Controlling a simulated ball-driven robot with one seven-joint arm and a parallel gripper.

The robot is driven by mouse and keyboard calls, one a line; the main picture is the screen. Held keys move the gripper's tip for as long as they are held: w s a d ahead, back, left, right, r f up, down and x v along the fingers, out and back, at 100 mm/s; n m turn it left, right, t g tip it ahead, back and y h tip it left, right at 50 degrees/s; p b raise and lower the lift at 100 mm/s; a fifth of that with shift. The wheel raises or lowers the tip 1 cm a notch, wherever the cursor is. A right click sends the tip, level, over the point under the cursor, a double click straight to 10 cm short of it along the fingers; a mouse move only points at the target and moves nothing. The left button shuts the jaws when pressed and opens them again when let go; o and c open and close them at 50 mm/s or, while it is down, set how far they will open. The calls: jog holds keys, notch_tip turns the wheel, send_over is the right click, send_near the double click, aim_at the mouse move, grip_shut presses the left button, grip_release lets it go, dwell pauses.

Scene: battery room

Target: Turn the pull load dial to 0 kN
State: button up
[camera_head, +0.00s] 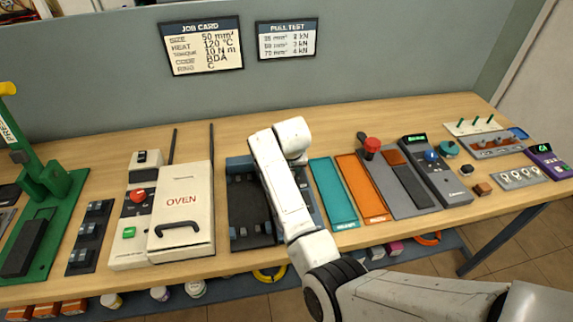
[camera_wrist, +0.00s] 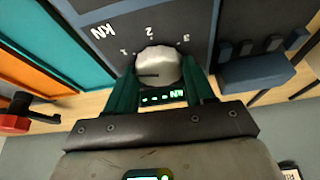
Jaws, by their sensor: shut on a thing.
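The pull load dial (camera_wrist: 158,62) is a pale grey round knob on a dark panel (camera_wrist: 178,14) in the wrist view. The panel is marked kN, with 1, 2 and 3 around the knob; a 0 mark is not visible. A dark line on the knob points left, below the 1. My gripper (camera_wrist: 161,76) has its green fingers on both sides of the knob and is shut on it. A small green display (camera_wrist: 162,96) beside the knob shows kN; its digits are unclear. In the head view my arm hides the dial and gripper.
The dark pull rig (camera_head: 251,238) stands between the white oven (camera_head: 183,205) and teal and orange strips (camera_head: 333,192). A red-knobbed lever (camera_head: 371,147) is further right. The pull test card (camera_head: 287,39) hangs on the back wall.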

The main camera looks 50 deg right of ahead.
jog(key=n+p, duration=0.1)
jog(key=n, duration=0.1)
jog(key=n+y+p, duration=0.1)
jog(key=n, duration=0.1)
jog(key=shift+s+d+r+t+y+p, duration=0.1)
jog(key=shift+d+t+y+p, duration=0.1)
jog(key=shift+t+y+p, duration=0.15)
jog(key=shift+n+y, duration=0.95)
jog(key=shift+n, duration=1.85)
jog(key=o, duration=1)
jog(key=shift+o, duration=0.2)
jog(key=b+v, duration=0.1)
jog(key=v, duration=0.9)
jog(key=shift+r, duration=0.25)
jog(key=shift+s+d, duration=0.1)
